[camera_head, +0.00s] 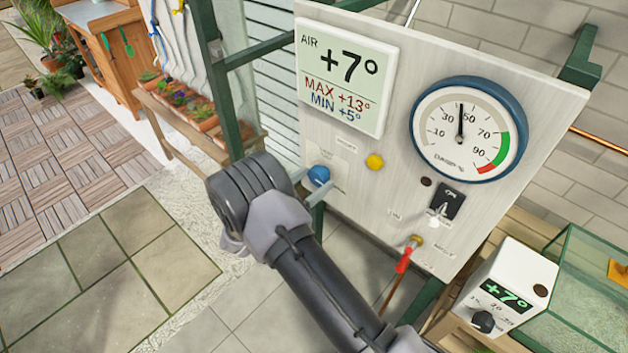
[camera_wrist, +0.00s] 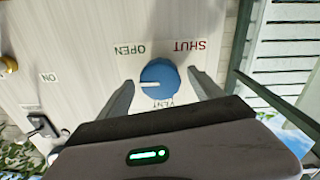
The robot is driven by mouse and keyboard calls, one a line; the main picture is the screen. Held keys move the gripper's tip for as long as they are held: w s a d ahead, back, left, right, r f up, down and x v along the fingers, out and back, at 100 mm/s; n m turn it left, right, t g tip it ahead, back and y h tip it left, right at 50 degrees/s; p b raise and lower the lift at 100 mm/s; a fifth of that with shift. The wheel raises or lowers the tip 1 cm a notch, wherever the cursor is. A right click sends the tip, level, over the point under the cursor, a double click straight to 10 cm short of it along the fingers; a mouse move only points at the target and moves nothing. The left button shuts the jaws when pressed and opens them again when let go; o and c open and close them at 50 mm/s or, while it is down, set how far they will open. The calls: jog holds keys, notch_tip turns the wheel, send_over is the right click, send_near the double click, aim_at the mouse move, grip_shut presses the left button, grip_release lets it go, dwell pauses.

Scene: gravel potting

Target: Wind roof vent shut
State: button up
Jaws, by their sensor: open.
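The blue vent knob (camera_wrist: 159,83) is on the pale control panel (camera_wrist: 70,80), between the labels OPEN and SHUT above it and VENT below it; the lettering is upside down in the wrist view. Its white pointer line points left, on the OPEN side. My gripper (camera_wrist: 163,78) is open, with one finger on each side of the knob; I cannot tell whether either finger touches it. In the head view the knob (camera_head: 319,176) shows at the panel's lower left, with my gripper (camera_head: 312,183) around it. The roof vent itself is not in view.
The panel also carries an air display (camera_head: 345,75) reading +7°, a round gauge (camera_head: 468,130), a yellow button (camera_head: 375,162), a black switch (camera_head: 447,202) and a red-handled lever (camera_head: 404,261). A glass case (camera_head: 585,290) stands at right. A plant shelf (camera_head: 185,125) stands at left.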

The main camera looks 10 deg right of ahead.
jog(key=shift+w+d, duration=0.25)
jog(key=shift+d, duration=0.05)
jog(key=c, duration=1.4)
